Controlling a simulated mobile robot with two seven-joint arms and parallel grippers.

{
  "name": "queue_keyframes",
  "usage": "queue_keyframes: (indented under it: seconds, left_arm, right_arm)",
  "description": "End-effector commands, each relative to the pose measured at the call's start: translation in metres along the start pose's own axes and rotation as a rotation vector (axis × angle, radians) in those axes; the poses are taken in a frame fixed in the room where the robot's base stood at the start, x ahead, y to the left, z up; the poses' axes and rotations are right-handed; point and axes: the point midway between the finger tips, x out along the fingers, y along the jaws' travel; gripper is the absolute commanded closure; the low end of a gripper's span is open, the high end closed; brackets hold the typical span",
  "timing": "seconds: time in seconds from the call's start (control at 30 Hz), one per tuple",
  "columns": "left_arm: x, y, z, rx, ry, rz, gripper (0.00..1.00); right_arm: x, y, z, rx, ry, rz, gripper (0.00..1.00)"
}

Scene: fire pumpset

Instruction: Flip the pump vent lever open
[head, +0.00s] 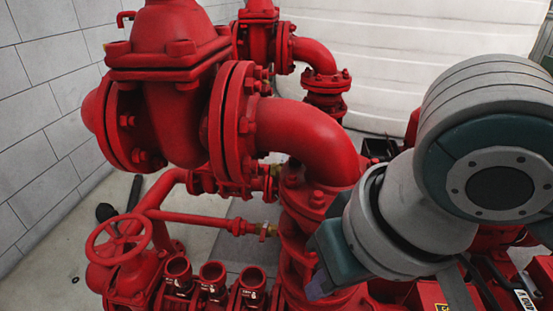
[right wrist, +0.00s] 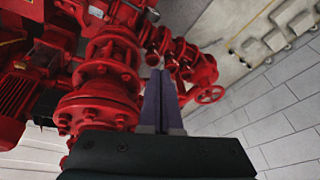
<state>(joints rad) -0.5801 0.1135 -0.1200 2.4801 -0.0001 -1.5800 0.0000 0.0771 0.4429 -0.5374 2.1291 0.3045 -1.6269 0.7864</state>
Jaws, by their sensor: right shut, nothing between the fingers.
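My right gripper (head: 317,288) comes in from the right, in front of the red vertical pipe. In the right wrist view its two purple fingers (right wrist: 160,92) are together with nothing between them, pointing at the red pipework. I cannot pick out the pump vent lever for certain. A small brass fitting (head: 266,231) at the end of a thin red pipe shows left of the gripper, apart from it. Whether a lever sits on it is too small to tell. My left gripper is not in view.
A large red flanged elbow (head: 312,140) stands above and behind the gripper. A red handwheel (head: 118,240) is at the lower left, beside several short red cylinders (head: 212,274). Grey block wall (head: 40,140) bounds the left. Bare floor shows behind the handwheel.

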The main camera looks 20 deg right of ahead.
Motion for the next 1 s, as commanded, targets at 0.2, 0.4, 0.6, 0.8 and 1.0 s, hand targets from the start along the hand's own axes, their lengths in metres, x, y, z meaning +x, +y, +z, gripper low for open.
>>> queue_keyframes:
  seconds: [0.2, 0.4, 0.6, 0.8, 1.0]
  left_arm:
    - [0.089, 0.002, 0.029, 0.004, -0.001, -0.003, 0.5]
    - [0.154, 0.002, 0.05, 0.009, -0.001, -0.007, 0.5]
    - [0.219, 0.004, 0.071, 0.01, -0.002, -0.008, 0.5]
    - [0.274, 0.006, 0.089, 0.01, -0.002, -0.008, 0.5]
    - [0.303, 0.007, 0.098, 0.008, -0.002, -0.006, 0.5]
  right_arm:
    - [0.09, 0.021, 0.011, 0.069, 0.001, 0.048, 1.0]
    - [0.155, 0.041, 0.016, 0.147, 0.006, 0.098, 1.0]
    - [0.217, 0.065, 0.02, 0.236, 0.019, 0.155, 1.0]
    - [0.268, 0.089, 0.022, 0.33, 0.035, 0.211, 1.0]
    - [0.293, 0.104, 0.022, 0.393, 0.049, 0.247, 1.0]
